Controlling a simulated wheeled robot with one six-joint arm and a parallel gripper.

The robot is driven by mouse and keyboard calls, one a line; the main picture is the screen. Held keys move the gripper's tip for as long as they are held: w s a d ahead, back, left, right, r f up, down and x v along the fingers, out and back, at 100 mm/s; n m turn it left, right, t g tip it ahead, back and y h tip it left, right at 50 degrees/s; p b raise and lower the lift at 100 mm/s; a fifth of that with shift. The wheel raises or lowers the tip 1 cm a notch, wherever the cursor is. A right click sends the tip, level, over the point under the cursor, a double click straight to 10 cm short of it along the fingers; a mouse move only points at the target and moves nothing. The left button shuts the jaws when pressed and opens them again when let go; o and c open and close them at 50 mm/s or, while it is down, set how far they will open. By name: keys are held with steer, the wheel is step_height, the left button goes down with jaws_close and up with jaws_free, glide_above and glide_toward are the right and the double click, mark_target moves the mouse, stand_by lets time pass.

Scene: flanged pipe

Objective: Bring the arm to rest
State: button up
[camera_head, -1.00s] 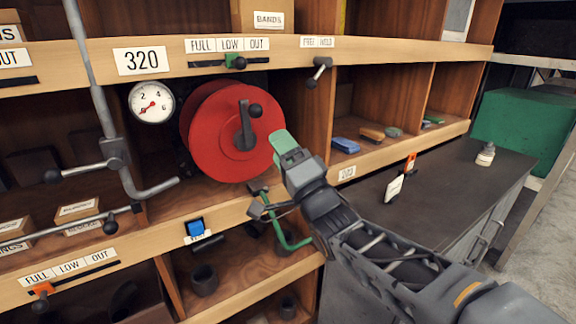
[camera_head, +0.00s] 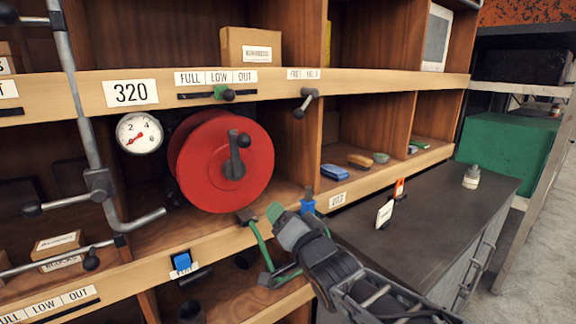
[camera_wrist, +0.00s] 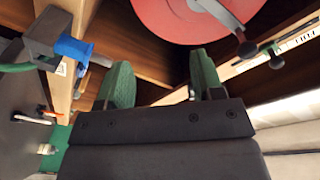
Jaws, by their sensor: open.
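My gripper (camera_head: 276,214) is in front of the shelf unit, below and right of the red reel, with its green-padded fingers toward the shelf. In the wrist view my gripper (camera_wrist: 162,82) shows two green finger pads spread apart with nothing between them. The red reel (camera_head: 205,165) with a dark crank handle stands in its bay beyond the fingers; part of it also shows at the top of the wrist view (camera_wrist: 170,18). A green-handled lever (camera_head: 258,243) is close beside my gripper at the shelf edge, and I cannot tell if they touch.
A blue-handled item (camera_head: 308,200) sits at the shelf edge just behind my gripper. A grey pipe (camera_head: 85,120) and a pressure gauge (camera_head: 139,133) are at the left.

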steer(key=s+d+f+n+g+h+p, duration=0.1)
steer(key=s+d+f+n+g+h, duration=0.1)
steer(key=s+d+f+g+h, duration=0.25)
steer(key=s+d+f+n+g+h+p, duration=0.25)
steer(key=d+f+g, duration=0.2)
steer(key=f, duration=0.35)
steer(key=s+d+r+m+g+h+p, duration=0.1)
steer(key=s+d+g+p, duration=0.2)
steer(key=s+d, duration=0.5)
steer(key=shift+s+d+g+h, duration=0.15)
steer(key=shift+s+g+h, duration=0.1)
steer(key=shift+g+h, duration=0.05)
